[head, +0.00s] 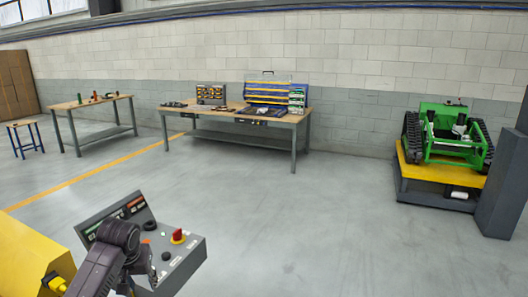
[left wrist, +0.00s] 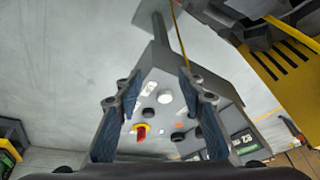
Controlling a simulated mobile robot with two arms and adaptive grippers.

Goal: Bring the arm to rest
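My left gripper (left wrist: 158,88) is open in the left wrist view, with its two blue-padded fingers wide apart and nothing between them. In the head view my left arm (head: 115,250) comes in at the bottom left, in front of a grey control box; its fingertips are hard to make out there. The control box (head: 187,262) has a red knob on a yellow ring (head: 178,236) and several buttons. It also shows beyond the fingers in the left wrist view (left wrist: 160,105). I cannot tell the exact gap between gripper and box. My right gripper is in neither view.
A yellow housing (head: 30,262) stands at the bottom left beside the control box. A workbench (head: 240,117) with cases and a smaller bench (head: 92,104) stand along the wall. A green tracked carrier (head: 446,135) sits on a yellow platform (head: 430,172) at right. The middle floor is clear.

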